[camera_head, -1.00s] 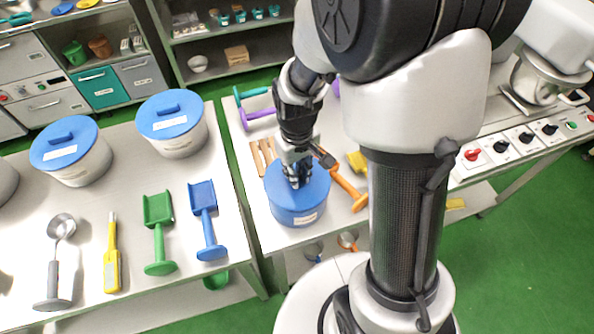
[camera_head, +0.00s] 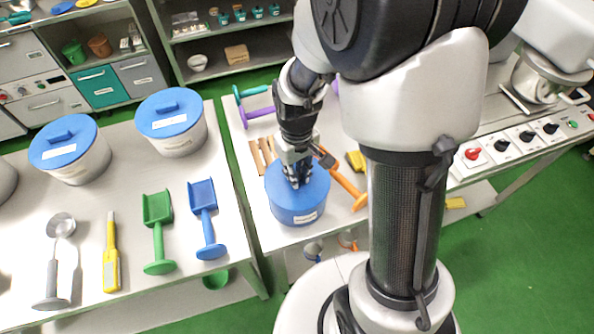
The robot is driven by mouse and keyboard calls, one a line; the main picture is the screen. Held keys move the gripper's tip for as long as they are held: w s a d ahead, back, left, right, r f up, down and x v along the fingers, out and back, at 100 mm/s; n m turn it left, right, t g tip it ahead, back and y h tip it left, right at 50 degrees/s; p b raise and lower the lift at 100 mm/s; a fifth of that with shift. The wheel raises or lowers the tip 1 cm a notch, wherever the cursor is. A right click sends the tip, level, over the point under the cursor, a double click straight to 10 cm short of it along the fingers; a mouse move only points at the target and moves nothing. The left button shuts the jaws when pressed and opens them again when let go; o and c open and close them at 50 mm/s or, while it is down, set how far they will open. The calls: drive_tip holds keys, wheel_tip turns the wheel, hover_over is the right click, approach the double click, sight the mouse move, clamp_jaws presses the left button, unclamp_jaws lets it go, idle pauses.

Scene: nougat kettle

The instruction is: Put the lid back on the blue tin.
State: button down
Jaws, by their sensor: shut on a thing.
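The blue tin (camera_head: 298,215) stands upright on the right-hand table, near its front left edge. Its blue lid (camera_head: 317,188) sits on top of it, with no gap that I can make out. My gripper (camera_head: 297,180) points down over the lid and is shut on it near the middle. The fingers hide the lid's grip and part of its top. The far side of the rim is hidden, so I cannot tell whether the lid is fully seated there.
An orange scoop (camera_head: 346,187) lies close to the tin's right. Wooden sticks (camera_head: 262,152) lie behind it, and a purple scoop (camera_head: 256,115) farther back. White tubs with blue lids (camera_head: 172,122), a blue scoop (camera_head: 206,222) and a green scoop (camera_head: 158,232) are on the left table.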

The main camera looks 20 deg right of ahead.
idle(0.3)
drive_tip(key=c, duration=1.5)
unclamp_jaws()
drive_tip(key=shift+o, duration=0.4)
drive_tip(key=o, duration=0.5)
drive_tip(key=shift+r+p, duration=2.85)
drive_tip(key=shift+r, duration=0.65)
